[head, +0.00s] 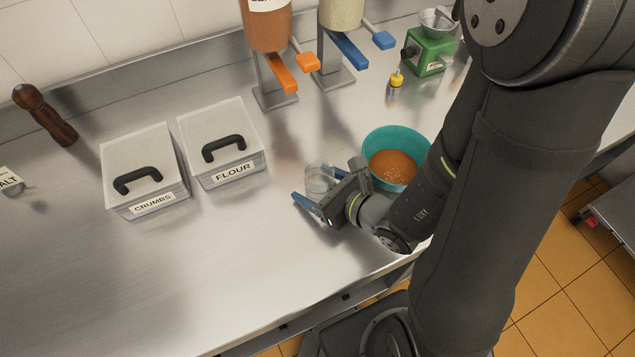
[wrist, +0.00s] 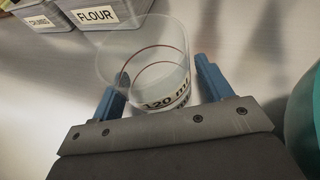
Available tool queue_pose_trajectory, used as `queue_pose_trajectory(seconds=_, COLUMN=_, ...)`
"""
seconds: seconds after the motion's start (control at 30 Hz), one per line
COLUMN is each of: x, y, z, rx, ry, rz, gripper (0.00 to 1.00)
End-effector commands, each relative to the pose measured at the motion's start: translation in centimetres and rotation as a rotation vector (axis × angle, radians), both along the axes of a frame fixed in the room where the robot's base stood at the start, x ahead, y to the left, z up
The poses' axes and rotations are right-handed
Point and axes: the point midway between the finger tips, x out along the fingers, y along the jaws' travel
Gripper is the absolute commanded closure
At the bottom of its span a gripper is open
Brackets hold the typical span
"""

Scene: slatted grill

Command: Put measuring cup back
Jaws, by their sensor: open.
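The clear measuring cup (head: 319,180) stands upright on the steel counter, left of the teal bowl. In the wrist view the cup (wrist: 160,65) shows dark rings and a "120 ml" label, and it sits between my two blue fingers. My gripper (head: 318,202) is low over the counter with its jaws open, one finger on each side of the cup. In the wrist view my gripper (wrist: 160,88) shows a gap at the right finger; whether the left finger touches the cup I cannot tell.
The teal bowl (head: 374,139) with orange-brown contents is right of my gripper. Lidded boxes marked CRUMBS (head: 140,180) and FLOUR (head: 218,150) stand to the left. Two dispensers with orange (head: 283,75) and blue (head: 350,50) levers stand behind. The front-left counter (head: 190,270) is clear.

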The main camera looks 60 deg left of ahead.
Motion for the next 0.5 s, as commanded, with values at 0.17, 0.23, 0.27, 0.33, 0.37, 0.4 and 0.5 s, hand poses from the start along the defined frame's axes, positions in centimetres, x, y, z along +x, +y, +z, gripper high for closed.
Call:
queue_pose_trajectory(seconds=0.17, x=0.1, y=-0.1, z=0.5, rx=0.003, ry=-0.002, rz=-0.001, gripper=0.28)
queue_pose_trajectory(seconds=0.23, x=0.4, y=-0.7, z=0.7, rx=0.002, ry=0.0, rz=-0.004, gripper=0.28)
queue_pose_trajectory(seconds=0.27, x=0.5, y=-1.0, z=0.9, rx=0.002, ry=0.0, rz=-0.004, gripper=0.28)
queue_pose_trajectory(seconds=0.33, x=0.8, y=-1.6, z=1.1, rx=0.003, ry=-0.001, rz=-0.005, gripper=0.28)
queue_pose_trajectory(seconds=0.37, x=0.9, y=-1.9, z=1.2, rx=0.002, ry=-0.001, rz=-0.004, gripper=0.28)
queue_pose_trajectory(seconds=0.4, x=1.0, y=-2.1, z=1.4, rx=0.002, ry=-0.001, rz=-0.004, gripper=0.28)
queue_pose_trajectory(seconds=0.5, x=1.3, y=-2.7, z=1.7, rx=0.002, ry=0.0, rz=-0.003, gripper=0.28)
